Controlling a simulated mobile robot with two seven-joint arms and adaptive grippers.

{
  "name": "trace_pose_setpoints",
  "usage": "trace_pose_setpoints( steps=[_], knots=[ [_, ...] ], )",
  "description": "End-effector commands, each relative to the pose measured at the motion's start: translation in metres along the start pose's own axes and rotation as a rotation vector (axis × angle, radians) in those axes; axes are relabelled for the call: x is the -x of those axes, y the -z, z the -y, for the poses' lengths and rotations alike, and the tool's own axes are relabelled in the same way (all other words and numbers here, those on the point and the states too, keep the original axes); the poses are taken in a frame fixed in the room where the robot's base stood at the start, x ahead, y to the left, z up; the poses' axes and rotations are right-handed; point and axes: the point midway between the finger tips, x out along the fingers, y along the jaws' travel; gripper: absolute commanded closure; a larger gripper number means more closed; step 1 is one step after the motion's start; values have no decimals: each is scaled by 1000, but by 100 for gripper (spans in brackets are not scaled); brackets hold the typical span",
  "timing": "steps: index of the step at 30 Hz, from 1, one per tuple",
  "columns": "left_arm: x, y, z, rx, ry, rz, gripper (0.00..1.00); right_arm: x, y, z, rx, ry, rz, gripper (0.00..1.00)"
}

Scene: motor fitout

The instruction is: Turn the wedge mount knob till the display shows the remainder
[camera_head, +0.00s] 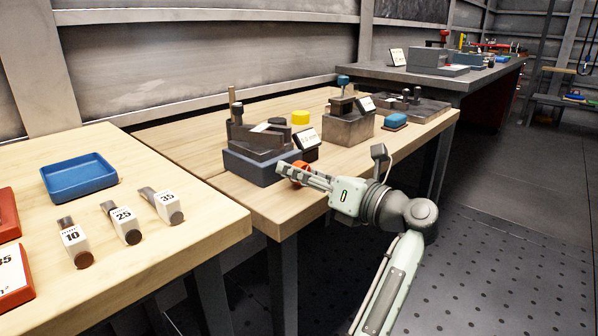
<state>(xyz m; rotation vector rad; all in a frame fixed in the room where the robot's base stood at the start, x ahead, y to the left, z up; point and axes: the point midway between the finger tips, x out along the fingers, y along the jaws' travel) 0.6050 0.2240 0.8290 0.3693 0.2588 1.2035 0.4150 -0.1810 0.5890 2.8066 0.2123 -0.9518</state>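The wedge mount (255,165) has a blue base with grey metal blocks on top and stands near the front edge of the wooden table. A small tilted display (306,138) with a white face stands at its right; its reading is too small to make out. The fingers point left and overlap the knob in the picture. I cannot tell whether they grip it or are only beside it.
On the near table (150,230) are a blue tray (80,185) and tools labelled 10, 25 and 35.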

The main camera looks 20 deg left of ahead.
Motion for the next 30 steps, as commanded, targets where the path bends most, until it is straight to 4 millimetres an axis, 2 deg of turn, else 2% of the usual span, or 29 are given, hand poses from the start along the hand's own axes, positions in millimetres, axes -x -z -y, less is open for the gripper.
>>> trace_pose_setpoints(
  steps=[1,5,20,23,30],
  knots=[
    [0,1,0,-1,0,-2,58,0,0,0,0,0,0,28],
    [0,1,0,0,0,-1,42,0,0,0,0,0,0,28],
    [0,1,0,9,0,0,42,-1,-1,1,1,1,-2,28],
    [0,2,1,64,-1,4,42,-4,-5,1,1,1,-2,28],
    [-1,1,0,362,-4,8,42,-15,-19,3,0,1,-2,28]
  ],
)
